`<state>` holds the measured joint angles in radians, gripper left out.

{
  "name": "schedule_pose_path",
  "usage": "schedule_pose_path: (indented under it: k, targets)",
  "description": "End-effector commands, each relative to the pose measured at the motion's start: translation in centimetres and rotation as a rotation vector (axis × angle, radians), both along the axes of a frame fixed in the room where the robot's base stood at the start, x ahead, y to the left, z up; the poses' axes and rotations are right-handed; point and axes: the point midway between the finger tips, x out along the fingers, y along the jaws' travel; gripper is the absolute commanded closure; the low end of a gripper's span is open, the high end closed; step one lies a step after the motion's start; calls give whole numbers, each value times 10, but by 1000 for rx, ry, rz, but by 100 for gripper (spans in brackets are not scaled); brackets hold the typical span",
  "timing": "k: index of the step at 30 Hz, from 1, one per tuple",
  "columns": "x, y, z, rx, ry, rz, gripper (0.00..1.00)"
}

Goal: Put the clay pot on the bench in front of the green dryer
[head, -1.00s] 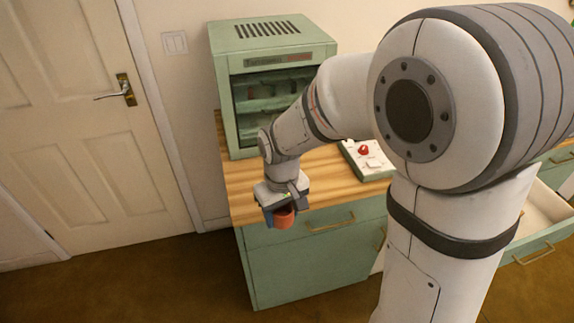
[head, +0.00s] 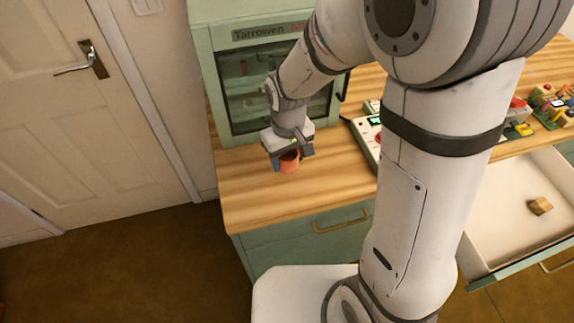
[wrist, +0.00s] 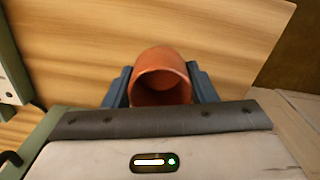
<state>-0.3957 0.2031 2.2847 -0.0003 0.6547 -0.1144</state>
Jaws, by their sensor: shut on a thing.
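The clay pot (head: 289,162) is a small orange-brown pot held between the fingers of my gripper (head: 287,157). In the wrist view the pot (wrist: 160,75) shows its open mouth toward the camera, with a dark finger (wrist: 117,88) on each side. In the head view the pot is over the wooden bench (head: 260,200), in front of the green dryer (head: 203,70). I cannot tell whether its base touches the bench. The dryer's glass door looks shut, and my arm hides part of it.
A control box (head: 367,138) sits on the bench right of the gripper. An open drawer (head: 490,225) with a small wooden block (head: 540,206) inside is at the right. Colourful items (head: 550,105) stand behind it. The bench front left is clear.

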Motion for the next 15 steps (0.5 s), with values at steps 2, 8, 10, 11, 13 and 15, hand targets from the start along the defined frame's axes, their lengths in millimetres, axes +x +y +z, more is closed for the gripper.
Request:
schedule_pose_path:
  k: [2, 8, 10, 11, 13, 15]
  targets:
    - [-1, 2, -13, -1, 3, 7, 75]
    - [-3, 6, -32, -1, 2, 17, 75]
    - [-4, 6, -44, -2, 3, 20, 75]
    - [-4, 7, -48, -2, 3, 20, 75]
    - [-3, 7, -57, -1, 3, 21, 75]
    - [-3, 8, -63, 0, 0, 21, 75]
